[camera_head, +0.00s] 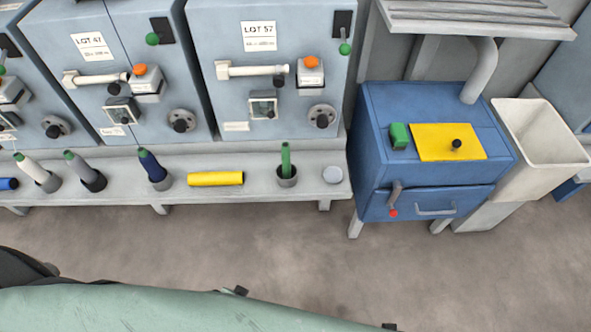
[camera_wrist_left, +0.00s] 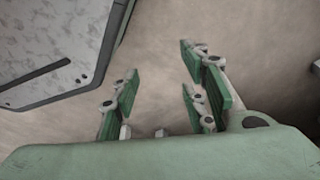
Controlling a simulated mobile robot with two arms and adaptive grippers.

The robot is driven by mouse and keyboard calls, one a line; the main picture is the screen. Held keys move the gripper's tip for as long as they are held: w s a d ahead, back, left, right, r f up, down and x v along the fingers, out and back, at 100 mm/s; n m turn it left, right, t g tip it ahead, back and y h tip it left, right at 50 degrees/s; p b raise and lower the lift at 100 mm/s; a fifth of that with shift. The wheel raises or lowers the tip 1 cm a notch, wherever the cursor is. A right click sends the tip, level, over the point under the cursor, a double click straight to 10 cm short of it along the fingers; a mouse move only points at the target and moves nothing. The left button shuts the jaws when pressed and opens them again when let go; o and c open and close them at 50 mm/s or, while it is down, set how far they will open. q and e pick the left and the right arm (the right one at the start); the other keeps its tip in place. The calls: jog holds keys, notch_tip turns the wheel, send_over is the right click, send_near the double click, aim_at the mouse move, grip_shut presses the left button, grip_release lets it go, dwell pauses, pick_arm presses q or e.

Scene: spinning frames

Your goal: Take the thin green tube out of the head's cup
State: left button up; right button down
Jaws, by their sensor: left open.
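A thin green tube (camera_head: 286,156) stands nearly upright in a small dark grey cup (camera_head: 287,182) on the grey ledge, in front of the cabinet labelled LOT 57. The tube's lower end is hidden inside the cup. My left gripper (camera_wrist_left: 158,88) is open and empty in the left wrist view, over bare floor, with its green-padded fingers apart. The tube and cup do not show in that view. In the head view a pale green part of me crosses the bottom, well apart from the ledge. My right gripper is not in view.
A yellow tube (camera_head: 215,179) lies left of the cup, and a white round item (camera_head: 332,174) sits to its right. Bobbins in cups, including a dark blue one (camera_head: 152,166), stand further left. A blue box (camera_head: 440,150) and a cream bin (camera_head: 540,132) stand at right.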

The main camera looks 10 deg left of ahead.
pick_arm(q)
jog(key=w+d+r+n+t+h+b, duration=0.2)
jog(key=w+d+r+n+b, duration=0.2)
jog(key=w+r+b, duration=0.35)
jog(key=w+d+r+n+t+h+b, duration=0.2)
jog(key=w+d+r+n+h+b, duration=0.15)
jog(key=w+r+b, duration=0.35)
jog(key=n+t+h+b, duration=0.25)
jog(key=n+t, duration=0.65)
jog(key=n, duration=1.6)
send_near(283, 162)
jog(key=x, duration=1.1)
jog(key=shift+w+p, duration=0.1)
jog(key=shift+p, duration=0.2)
grip_shut()
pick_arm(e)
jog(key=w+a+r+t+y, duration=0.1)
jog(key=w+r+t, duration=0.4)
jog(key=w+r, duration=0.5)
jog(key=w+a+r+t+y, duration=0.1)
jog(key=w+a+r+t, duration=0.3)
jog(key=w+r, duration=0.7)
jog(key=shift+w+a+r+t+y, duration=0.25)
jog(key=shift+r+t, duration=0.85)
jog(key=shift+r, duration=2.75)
